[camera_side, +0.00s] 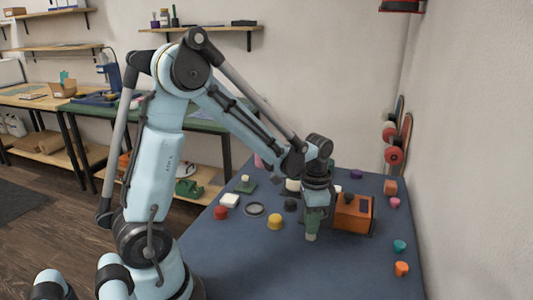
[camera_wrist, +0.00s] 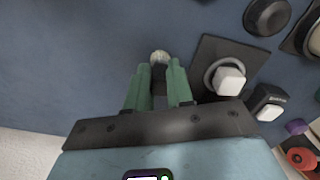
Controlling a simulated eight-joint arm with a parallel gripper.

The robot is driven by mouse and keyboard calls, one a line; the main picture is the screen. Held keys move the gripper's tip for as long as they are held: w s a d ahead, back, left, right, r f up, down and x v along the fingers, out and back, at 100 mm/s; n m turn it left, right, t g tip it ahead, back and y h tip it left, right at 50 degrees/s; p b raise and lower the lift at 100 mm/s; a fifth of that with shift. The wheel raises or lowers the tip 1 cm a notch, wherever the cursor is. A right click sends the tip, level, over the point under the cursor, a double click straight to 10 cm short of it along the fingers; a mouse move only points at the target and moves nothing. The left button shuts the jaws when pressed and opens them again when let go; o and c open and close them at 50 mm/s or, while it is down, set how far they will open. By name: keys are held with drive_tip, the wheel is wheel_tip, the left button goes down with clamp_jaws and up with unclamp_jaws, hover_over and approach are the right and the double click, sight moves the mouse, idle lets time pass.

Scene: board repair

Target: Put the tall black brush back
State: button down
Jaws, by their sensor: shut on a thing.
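My gripper (camera_side: 313,214) points down over the blue table, just left of an orange box. In the wrist view its green fingers (camera_wrist: 158,78) are shut on a slim thing, which I take to be the tall black brush (camera_wrist: 160,57). Only its pale, round end shows past the fingertips; the fingers hide most of the rest. In the side view a pale end of the brush (camera_side: 311,237) shows below the fingers. I cannot tell whether it touches the table.
The orange box (camera_side: 353,212) with a dark top stands close right of my gripper. A yellow knob (camera_side: 274,222), a dark knob (camera_side: 290,204) and a grey ring (camera_side: 254,209) lie left. A dark plate (camera_wrist: 207,52) bears a white-topped piece. The table's front is clear.

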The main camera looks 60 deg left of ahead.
drive_tip(key=c, duration=1)
unclamp_jaws()
drive_tip(key=shift+f, duration=0.1)
wheel_tip(320, 180, up, 12)
drive_tip(key=s+d+n+t, duration=0.4)
drive_tip(key=s+d+t, duration=0.2)
drive_tip(key=s+t, duration=0.1)
drive_tip(key=shift+s+f+n, duration=0.15)
drive_tip(key=shift+f+n, duration=0.15)
drive_tip(key=shift+f, duration=0.15)
